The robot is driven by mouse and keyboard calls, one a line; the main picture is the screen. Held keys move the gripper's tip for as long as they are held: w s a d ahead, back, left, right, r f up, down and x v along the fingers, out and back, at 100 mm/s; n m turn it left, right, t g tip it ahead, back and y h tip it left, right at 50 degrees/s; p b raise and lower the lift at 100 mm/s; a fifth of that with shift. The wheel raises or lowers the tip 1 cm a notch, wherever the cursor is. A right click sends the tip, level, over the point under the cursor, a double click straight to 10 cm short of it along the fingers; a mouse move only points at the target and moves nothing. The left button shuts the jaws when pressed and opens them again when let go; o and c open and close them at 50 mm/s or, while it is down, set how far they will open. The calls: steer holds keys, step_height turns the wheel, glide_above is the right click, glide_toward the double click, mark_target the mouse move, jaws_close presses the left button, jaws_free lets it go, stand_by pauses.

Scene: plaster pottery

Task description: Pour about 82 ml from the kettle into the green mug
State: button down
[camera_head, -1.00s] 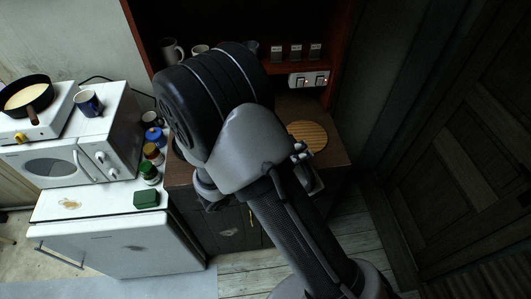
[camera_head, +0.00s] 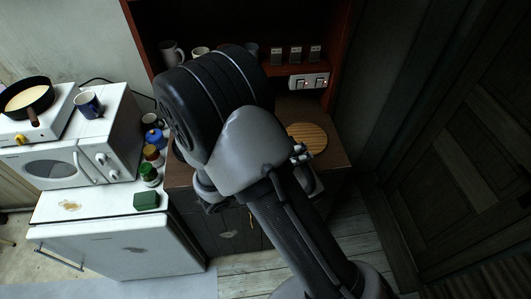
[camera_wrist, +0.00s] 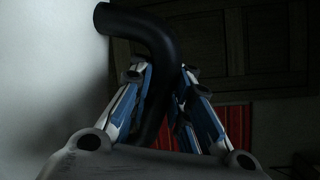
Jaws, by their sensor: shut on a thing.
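In the wrist view my gripper (camera_wrist: 163,78) is shut around a thick black curved handle (camera_wrist: 150,32), which I take to be the kettle's. The handle rises between the blue-sided fingers and bends over to the upper left. The kettle's body is not visible in the wrist view. In the head view my arm covers the gripper, the kettle and much of the counter. I cannot make out a green mug in either view; it may be behind my arm.
A round wooden board (camera_head: 307,138) lies on the counter right of my arm. Mugs, including a grey one (camera_head: 172,52), stand on the red-brown shelf. Left are a microwave (camera_head: 50,165), a blue mug (camera_head: 88,104), a pan (camera_head: 28,98), jars (camera_head: 149,173) and a green box (camera_head: 147,201).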

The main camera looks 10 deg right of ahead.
stand_by(0.8)
steer(key=s+b, duration=0.1)
steer(key=b, duration=0.1)
steer(key=s+m+b, duration=0.1)
steer(key=shift+d+f+m+b, duration=0.1)
steer(key=shift+d+m+b, duration=0.2)
steer(key=shift+d+b, duration=0.1)
steer(key=s+f+m+b, duration=0.1)
steer(key=s+m+b, duration=0.1)
steer(key=b, duration=0.1)
steer(key=s+d+f+m+b, duration=0.1)
steer(key=s+f+m+b, duration=0.1)
steer(key=s+d+f+m+t+b, duration=0.1)
steer(key=s+m+b, duration=0.1)
steer(key=s+b, duration=0.1)
steer(key=shift+d+f+b, duration=0.2)
steer(key=shift+f+b, duration=0.05)
steer(key=shift+b, duration=0.05)
steer(key=shift+s+d+f+m+h, duration=0.15)
steer(key=shift+s+f+m, duration=0.2)
steer(key=shift+f+m, duration=0.45)
steer(key=shift+s+d+f+m+h, duration=0.1)
steer(key=shift+s+f+m, duration=0.3)
steer(key=shift+f+m, duration=0.4)
steer(key=shift+s+d+f+m+h, duration=0.15)
steer(key=shift+s+f+m, duration=0.2)
steer(key=shift+f+m, duration=0.45)
steer(key=shift+a+f, duration=0.1)
steer(key=shift+f, duration=0.1)
